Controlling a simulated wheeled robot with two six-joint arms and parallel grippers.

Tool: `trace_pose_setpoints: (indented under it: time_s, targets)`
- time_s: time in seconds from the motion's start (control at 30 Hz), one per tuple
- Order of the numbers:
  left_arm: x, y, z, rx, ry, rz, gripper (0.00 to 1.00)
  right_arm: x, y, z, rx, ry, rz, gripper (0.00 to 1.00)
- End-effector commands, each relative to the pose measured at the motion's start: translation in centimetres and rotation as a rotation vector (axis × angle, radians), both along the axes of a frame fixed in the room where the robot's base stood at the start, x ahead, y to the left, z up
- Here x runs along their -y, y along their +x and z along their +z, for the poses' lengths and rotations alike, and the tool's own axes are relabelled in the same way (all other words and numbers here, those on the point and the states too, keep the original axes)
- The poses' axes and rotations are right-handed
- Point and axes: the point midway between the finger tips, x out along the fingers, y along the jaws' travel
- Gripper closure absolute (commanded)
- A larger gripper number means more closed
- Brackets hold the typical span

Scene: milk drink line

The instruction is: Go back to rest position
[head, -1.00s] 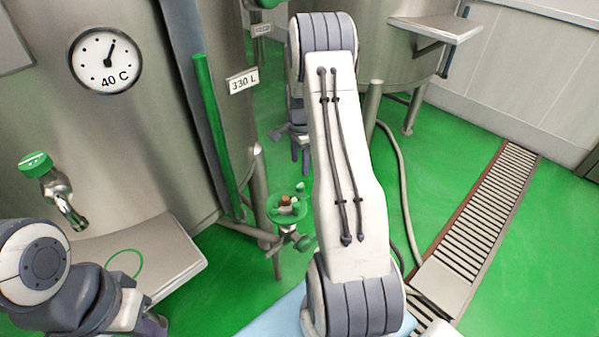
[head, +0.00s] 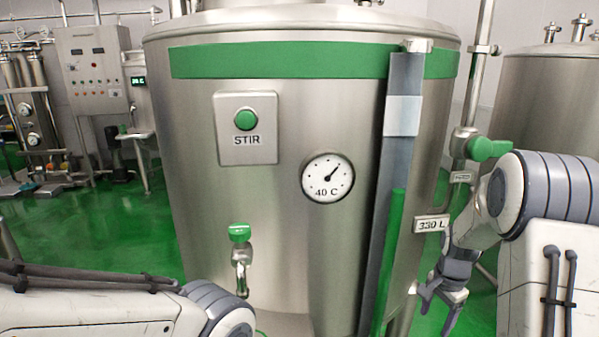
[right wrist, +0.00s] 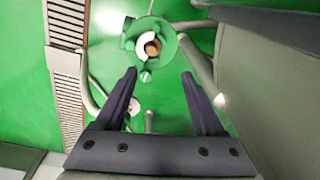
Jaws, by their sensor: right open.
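My right gripper (head: 440,290) hangs at the right of the tank in the head view, fingers pointing down. In the right wrist view its two dark fingers (right wrist: 160,100) stand apart with nothing between them. Beyond the fingertips, a green funnel-like bowl (right wrist: 128,40) with brown and white bits in it sits lower down, apart from the gripper. My left arm comes in at the lower left of the head view, but its gripper is out of frame.
The steel tank (head: 285,250) fills the middle, with a STIR button (head: 245,119), a dial (head: 327,177) reading about 40 C, a green-topped tap (head: 240,258) and a level gauge (head: 402,150). A green-handled valve (head: 487,148) is near my right arm. A floor drain (right wrist: 67,80) shows below.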

Motion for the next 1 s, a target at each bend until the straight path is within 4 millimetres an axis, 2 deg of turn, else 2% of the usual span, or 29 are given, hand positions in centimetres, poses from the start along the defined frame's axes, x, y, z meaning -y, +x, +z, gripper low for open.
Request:
trace_pose_setpoints:
  time_s: [0.03,0.1,0.2,0.3,0.47,0.5,0.67,0.83,1.0]
  targets:
    - [0.0,0.0,0.0,0.0,0.0,0.0,1.0,-3.1,-1.0,1.6,0.021,-0.017,0.165,0.29]
    - [0.0,0.0,0.0,0.0,0.0,0.0,1.0,-6.4,-2.7,2.9,0.043,-0.041,0.384,0.29]
    - [0.0,0.0,0.0,0.0,0.0,0.0,1.0,-10.1,-5.3,4.2,0.071,-0.074,0.652,0.29]
    - [0.0,0.0,0.0,0.0,0.0,0.0,1.0,-12.9,-8.0,4.9,0.095,-0.106,0.882,0.29]
    - [0.0,0.0,0.0,0.0,0.0,0.0,1.0,-16.3,-12.4,5.5,0.13,-0.158,1.211,0.29]
    - [0.0,0.0,0.7,0.0,0.0,0.0,1.0,-17.2,-13.0,6.4,0.136,-0.162,1.273,0.29]
    - [0.0,0.0,3.2,0.001,-0.001,0.0,1.0,-21.9,-15.2,10.5,0.114,-0.111,1.427,0.29]
    - [0.0,0.0,5.7,0.0,0.0,0.0,1.0,-26.4,-19.3,14.8,0.083,-0.055,1.62,0.29]
    - [0.0,0.0,7.7,0.0,0.0,0.0,1.0,-29.2,-23.9,18.3,0.04,-0.004,1.798,0.29]
